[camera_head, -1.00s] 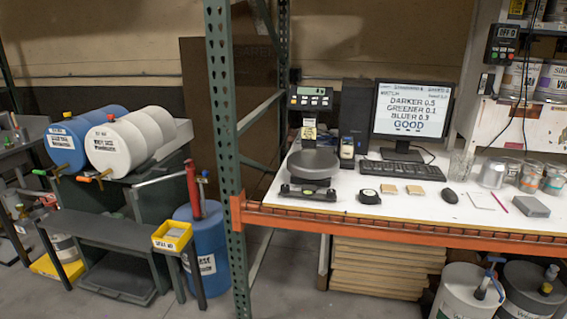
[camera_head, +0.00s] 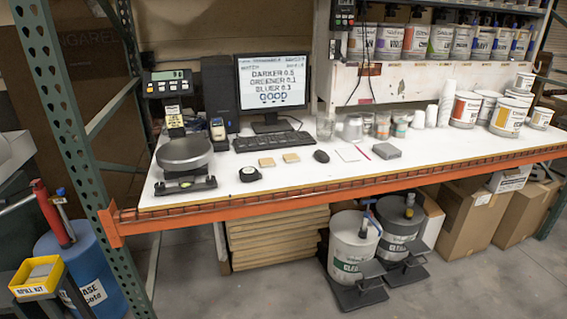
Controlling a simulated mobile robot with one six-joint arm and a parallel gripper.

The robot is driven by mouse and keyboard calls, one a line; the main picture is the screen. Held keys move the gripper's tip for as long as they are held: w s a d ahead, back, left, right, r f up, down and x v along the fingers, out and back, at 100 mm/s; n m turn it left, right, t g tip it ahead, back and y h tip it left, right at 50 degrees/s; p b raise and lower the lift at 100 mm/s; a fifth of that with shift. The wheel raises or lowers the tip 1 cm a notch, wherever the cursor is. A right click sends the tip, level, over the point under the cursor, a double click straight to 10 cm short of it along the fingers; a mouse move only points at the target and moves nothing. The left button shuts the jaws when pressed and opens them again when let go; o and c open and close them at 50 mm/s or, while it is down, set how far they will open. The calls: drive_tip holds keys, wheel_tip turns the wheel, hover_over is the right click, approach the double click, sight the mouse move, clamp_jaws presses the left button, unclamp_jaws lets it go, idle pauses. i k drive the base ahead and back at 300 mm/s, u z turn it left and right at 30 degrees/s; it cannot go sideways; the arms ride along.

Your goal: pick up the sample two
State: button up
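Two small flat tan squares lie side by side on the white bench top, in front of the keyboard. The left tan square (camera_head: 267,162) and the right tan square (camera_head: 291,158) are apart from each other. I see no readable "sample two" label, so I cannot tell whether either square is the sample. My gripper is not in view.
The bench (camera_head: 340,180) has an orange front beam. A scale (camera_head: 185,153), a round black tape (camera_head: 249,174), a keyboard (camera_head: 271,142), a mouse (camera_head: 321,156) and a grey block (camera_head: 387,151) surround the squares. Lidded pails (camera_head: 352,245) stand under the bench. Floor ahead is clear.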

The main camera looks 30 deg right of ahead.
sight(268, 162)
drive_tip(key=z, duration=0.7)
drive_tip(key=k, duration=1.35)
drive_tip(key=u, duration=0.35)
drive_tip(key=i, duration=1.1)
drive_tip(key=u, duration=0.35)
drive_tip(key=i, duration=0.6)
drive_tip(key=u, duration=0.1)
